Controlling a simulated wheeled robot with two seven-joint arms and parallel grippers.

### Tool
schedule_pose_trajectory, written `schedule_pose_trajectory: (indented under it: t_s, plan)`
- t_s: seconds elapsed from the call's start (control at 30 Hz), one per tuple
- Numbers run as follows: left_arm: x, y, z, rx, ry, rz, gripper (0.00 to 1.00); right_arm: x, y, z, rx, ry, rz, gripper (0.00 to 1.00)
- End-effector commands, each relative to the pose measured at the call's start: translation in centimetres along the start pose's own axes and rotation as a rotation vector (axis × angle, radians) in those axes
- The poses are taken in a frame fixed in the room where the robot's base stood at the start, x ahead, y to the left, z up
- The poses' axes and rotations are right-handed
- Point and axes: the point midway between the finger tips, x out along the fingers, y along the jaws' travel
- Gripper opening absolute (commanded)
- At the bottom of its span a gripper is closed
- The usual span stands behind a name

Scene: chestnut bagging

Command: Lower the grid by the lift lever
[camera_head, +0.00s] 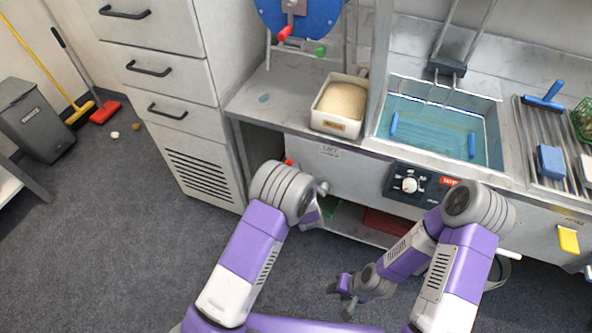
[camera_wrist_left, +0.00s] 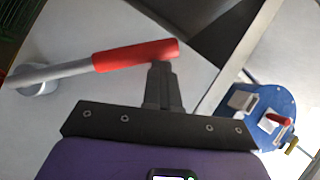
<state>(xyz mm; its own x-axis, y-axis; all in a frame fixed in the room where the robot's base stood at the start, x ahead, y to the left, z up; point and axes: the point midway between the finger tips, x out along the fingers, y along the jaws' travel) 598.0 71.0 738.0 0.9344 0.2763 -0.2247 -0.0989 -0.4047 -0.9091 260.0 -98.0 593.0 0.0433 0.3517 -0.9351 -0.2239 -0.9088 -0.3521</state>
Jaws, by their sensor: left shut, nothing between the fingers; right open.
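The lift lever (camera_wrist_left: 135,55) has a red grip on a grey arm, with a round pivot on the pale front panel, in the left wrist view. In the head view only its red tip (camera_head: 288,162) shows, left of the lift label. My left gripper (camera_wrist_left: 163,82) is shut and empty, its fingertips at the free end of the red grip; I cannot tell whether they touch. My left wrist partly hides this hand in the head view. My right gripper (camera_head: 341,299) is open and empty, low over the floor.
A bin of pale grains (camera_head: 340,122) stands on the counter left of the basin. A blue disc (camera_head: 310,15) is behind it. A control panel with a knob (camera_head: 409,185) is on the counter front. Drawers (camera_head: 165,85) stand at left. Open floor (camera_head: 110,230) lies left.

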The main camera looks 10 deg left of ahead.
Motion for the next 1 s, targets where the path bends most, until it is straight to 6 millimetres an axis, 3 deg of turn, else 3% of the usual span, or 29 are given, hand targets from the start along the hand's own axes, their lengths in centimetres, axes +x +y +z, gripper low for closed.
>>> schedule_pose_trajectory:
  t_s: [0.03, 0.23, 0.47, 0.53, 0.8, 1.0]
  plan:
    - [0.3, 0.1, 1.0, 0.004, -0.020, 0.002, 0.00, 0.0, 0.0, 0.0, 0.000, 0.000, 0.000, 0.43]
    - [0.1, 0.0, 0.9, 0.005, -0.023, 0.002, 0.00, 0.0, 0.0, 0.0, 0.000, 0.000, 0.000, 0.43]
    - [-1.9, -1.2, -2.1, 0.002, -0.004, 0.000, 0.00, -0.4, -0.2, 0.0, 0.000, 0.000, 0.000, 0.43]
    - [-3.0, -1.7, -3.1, 0.002, 0.000, -0.001, 0.00, -0.6, -0.2, 0.0, 0.000, 0.000, 0.000, 0.43]
    - [-9.1, -2.9, -2.9, 0.003, 0.002, 0.000, 0.00, -1.7, -0.7, 0.1, 0.000, 0.000, 0.000, 0.43]
    - [-11.7, -3.3, -2.9, 0.003, 0.002, -0.001, 0.00, -2.0, -0.8, 0.1, 0.000, 0.000, 0.000, 0.43]
